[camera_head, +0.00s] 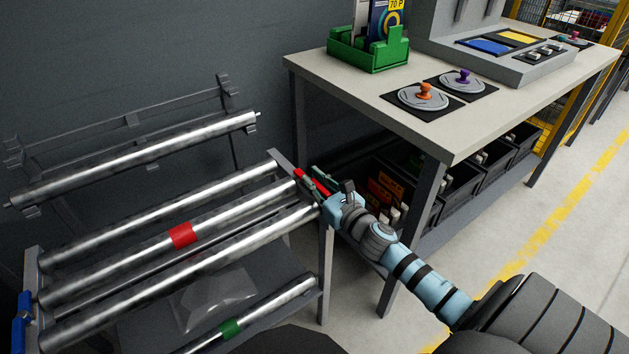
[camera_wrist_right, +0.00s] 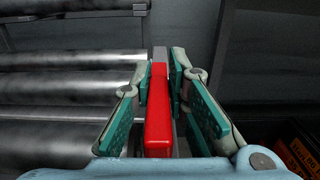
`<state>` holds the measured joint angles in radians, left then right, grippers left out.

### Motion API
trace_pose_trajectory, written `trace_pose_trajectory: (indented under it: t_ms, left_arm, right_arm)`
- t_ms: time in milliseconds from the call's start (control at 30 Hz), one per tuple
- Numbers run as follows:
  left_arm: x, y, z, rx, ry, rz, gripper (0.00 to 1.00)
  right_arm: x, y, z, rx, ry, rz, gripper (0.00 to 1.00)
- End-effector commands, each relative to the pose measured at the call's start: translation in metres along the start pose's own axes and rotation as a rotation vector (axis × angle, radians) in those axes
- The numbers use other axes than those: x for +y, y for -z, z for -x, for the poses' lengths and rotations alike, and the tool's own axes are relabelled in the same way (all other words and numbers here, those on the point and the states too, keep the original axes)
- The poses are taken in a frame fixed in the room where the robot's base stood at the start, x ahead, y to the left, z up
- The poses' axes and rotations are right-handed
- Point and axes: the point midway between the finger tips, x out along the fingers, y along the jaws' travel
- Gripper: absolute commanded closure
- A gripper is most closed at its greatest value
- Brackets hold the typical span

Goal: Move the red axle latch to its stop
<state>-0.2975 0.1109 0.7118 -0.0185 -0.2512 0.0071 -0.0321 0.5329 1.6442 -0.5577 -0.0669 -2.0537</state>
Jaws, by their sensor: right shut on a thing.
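The red axle latch (camera_head: 321,187) is a narrow red bar at the right end of the roller rack, partly hidden by my fingers. In the right wrist view the red latch (camera_wrist_right: 158,112) runs lengthwise between the green finger pads, in line with a grey rail beyond it. My right gripper (camera_head: 311,180) is shut on the latch; it also shows in the right wrist view (camera_wrist_right: 160,80). I cannot tell where the latch's stop is. My left gripper is not in view.
A blue part (camera_head: 22,318) is at the rack's left end. A workbench (camera_head: 455,135) with dark bins beneath stands behind my right arm.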

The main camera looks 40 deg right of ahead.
Motion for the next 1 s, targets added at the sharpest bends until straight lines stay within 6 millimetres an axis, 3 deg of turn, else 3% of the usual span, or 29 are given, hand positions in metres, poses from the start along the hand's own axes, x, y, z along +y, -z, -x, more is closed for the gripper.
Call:
trace_pose_trajectory:
  t_ms: [567, 1000]
  left_arm:
    - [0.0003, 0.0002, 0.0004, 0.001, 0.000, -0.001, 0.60]
    - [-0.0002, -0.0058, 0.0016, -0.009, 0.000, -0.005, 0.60]
  right_arm:
    - [0.0033, 0.0009, 0.0005, 0.001, 0.073, -0.006, 1.00]
    - [0.0104, 0.0016, -0.0009, 0.002, 0.329, -0.010, 1.00]
